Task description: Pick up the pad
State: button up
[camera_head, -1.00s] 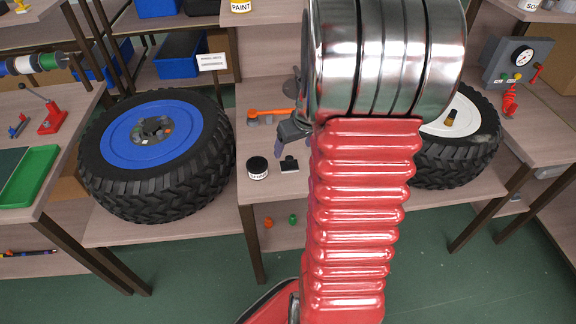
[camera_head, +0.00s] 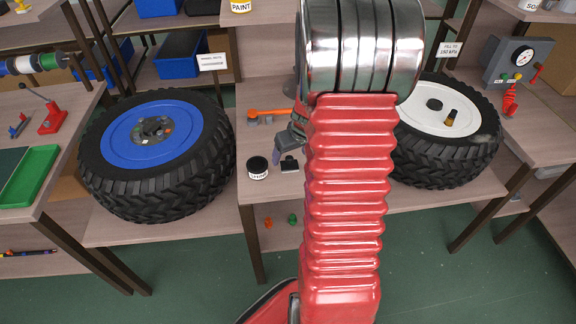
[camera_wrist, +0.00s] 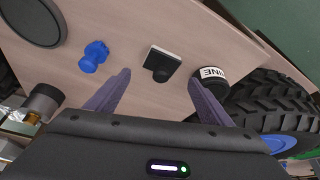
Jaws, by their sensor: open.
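The pad (camera_head: 289,165) is a small dark square piece with a pale edge and a black knob, lying on the middle table. In the wrist view the pad (camera_wrist: 161,62) lies flat, ahead of and between my fingers. My gripper (camera_wrist: 160,88) is open and empty, its two purple fingers spread either side of the line to the pad. In the head view my gripper (camera_head: 284,150) is just above and behind the pad, partly hidden by my arm.
A labelled black tin (camera_head: 257,168) stands close left of the pad; the tin (camera_wrist: 212,80) is near my right finger in the wrist view. A blue fitting (camera_wrist: 94,56) lies left. Wheels with a blue hub (camera_head: 150,137) and a white hub (camera_head: 440,115) flank the table.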

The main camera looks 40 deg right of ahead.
aim_at(290, 157)
jog(key=shift+x, duration=2.15)
jog(key=shift+s, duration=0.15)
jog(key=shift+c, duration=0.2)
jog(key=c, duration=1.1)
jog(key=shift+r, duration=0.1)
notch_tip(290, 157, up, 10)
jog(key=shift+f, duration=0.1)
